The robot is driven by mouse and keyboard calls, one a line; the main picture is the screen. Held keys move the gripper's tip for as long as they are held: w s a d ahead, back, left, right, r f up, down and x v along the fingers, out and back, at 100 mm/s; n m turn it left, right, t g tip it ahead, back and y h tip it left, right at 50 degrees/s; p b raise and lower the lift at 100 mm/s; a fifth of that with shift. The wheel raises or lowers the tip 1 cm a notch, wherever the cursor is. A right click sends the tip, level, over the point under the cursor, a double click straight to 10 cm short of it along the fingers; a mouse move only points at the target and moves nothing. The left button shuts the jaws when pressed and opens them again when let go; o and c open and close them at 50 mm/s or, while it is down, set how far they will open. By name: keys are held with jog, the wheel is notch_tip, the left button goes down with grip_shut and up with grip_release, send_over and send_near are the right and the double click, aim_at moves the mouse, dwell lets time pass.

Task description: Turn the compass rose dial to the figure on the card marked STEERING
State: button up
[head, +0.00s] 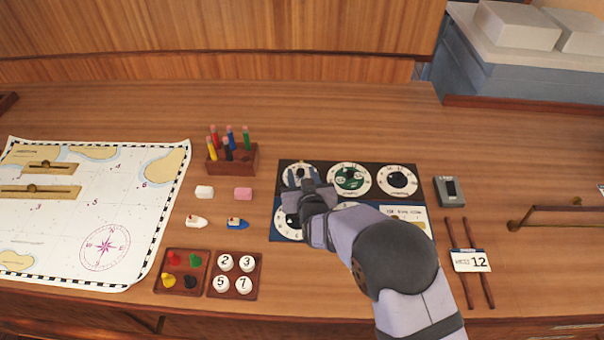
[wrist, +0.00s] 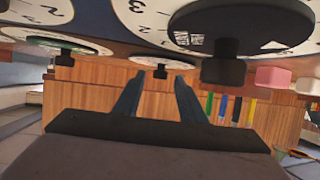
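A dark panel (head: 325,168) on the desk carries several white dials with black knobs. The top row has a left dial (head: 290,168), a green-centred dial (head: 352,164) and a right dial (head: 397,166). I cannot tell which is the compass rose dial. My gripper (head: 302,182) is over the top-left dial in the head view and hides part of it. In the wrist view its two fingers (wrist: 158,80) are apart with nothing between them. A large dial's black knob (wrist: 240,30) is right of the fingers. A card reading 12 (head: 479,262) has a blurred label; STEERING is not readable.
A white card (head: 419,214) with small text lies on the panel, partly behind my arm. A pencil holder (head: 240,160), two erasers, two toy boats and two trays of pieces lie left. A chart (head: 60,220) covers the far left. A grey device (head: 449,191) stands right.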

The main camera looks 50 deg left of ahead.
jog(key=shift+c, duration=0.2)
grip_shut()
jog(key=shift+w+f+n+g+y+b, duration=0.1)
jog(key=shift+w+n+g+y+b, duration=0.2)
jog(key=shift+b, duration=0.85)
jog(key=shift+r+n+g+y+b, duration=0.2)
jog(key=shift+n+g+y+b, duration=0.2)
jog(key=shift+n+g+b, duration=0.45)
jog(key=shift+w+d+r+n+g, duration=0.15)
jog(key=shift+w+r+n+g, duration=0.1)
jog(key=shift+n+g, duration=0.45)
jog(key=shift+n+g+y+p, duration=0.25)
jog(key=shift+g+y+p, duration=0.05)
jog(key=shift+g+p, duration=0.15)
jog(key=shift+f, duration=0.1)
